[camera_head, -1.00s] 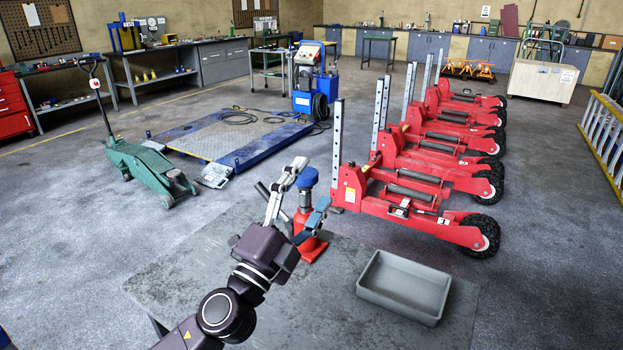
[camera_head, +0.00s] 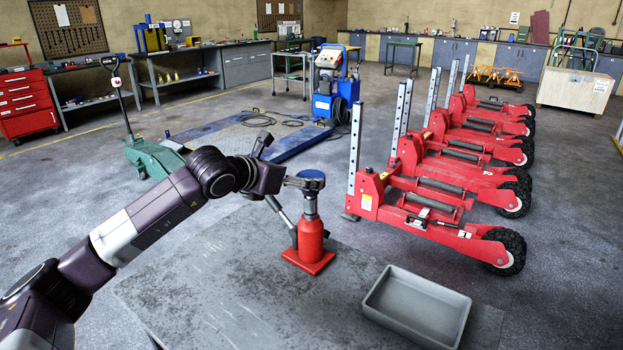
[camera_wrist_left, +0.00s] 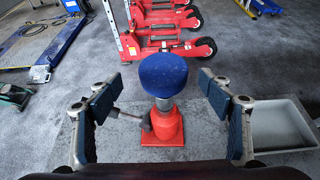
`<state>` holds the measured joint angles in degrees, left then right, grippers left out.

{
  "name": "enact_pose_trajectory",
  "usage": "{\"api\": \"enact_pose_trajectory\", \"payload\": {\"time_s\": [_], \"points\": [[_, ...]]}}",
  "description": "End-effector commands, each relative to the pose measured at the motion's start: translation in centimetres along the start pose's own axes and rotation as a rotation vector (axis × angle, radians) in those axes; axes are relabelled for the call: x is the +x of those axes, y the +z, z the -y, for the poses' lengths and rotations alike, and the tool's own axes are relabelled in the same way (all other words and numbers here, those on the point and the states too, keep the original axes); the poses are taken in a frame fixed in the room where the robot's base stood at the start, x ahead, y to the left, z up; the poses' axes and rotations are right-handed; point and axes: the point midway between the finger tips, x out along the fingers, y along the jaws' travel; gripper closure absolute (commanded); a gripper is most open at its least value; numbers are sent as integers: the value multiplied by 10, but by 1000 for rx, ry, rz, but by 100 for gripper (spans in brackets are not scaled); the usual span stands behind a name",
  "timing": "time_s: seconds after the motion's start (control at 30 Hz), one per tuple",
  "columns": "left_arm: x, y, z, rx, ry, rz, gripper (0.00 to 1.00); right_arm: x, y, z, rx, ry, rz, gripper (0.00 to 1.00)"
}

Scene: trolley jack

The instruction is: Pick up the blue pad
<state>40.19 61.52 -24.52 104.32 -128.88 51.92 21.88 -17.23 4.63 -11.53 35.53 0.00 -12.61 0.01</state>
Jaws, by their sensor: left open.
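The blue pad (camera_head: 312,174) sits on top of a red bottle jack (camera_head: 311,243) that stands upright on the grey table (camera_head: 220,285). In the left wrist view the round pad (camera_wrist_left: 163,75) is in full sight, centred ahead of the fingers. My left gripper (camera_head: 291,163) is open, with one finger partly in front of the pad in the head view. In the left wrist view the gripper (camera_wrist_left: 160,98) has its fingers wide apart, one to each side of the pad and jack, with nothing between the pads touching. My right gripper is not in view.
A grey tray (camera_head: 425,325) lies on the table to the right of the jack. The jack's handle (camera_wrist_left: 128,115) juts out to its left. Red wheeled lifting units (camera_head: 430,215) stand on the floor behind the table. A blue platform lift (camera_head: 290,145) is further back.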

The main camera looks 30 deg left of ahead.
Motion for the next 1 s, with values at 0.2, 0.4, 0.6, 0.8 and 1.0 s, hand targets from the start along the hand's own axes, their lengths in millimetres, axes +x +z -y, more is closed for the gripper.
{"api": "enact_pose_trajectory", "payload": {"time_s": [0.2, 0.4, 0.6, 0.8, 1.0], "points": [[30, 9, 6, -2, -4, -1, 27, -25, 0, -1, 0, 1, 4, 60], [50, 5, 5, 0, -2, 1, 27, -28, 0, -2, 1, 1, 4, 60], [52, 4, 5, 1, -3, 1, 27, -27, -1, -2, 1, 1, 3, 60], [52, 4, 5, 1, -3, 0, 44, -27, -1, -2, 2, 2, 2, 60], [52, 3, 5, 1, -3, 0, 66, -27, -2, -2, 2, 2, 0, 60]]}}
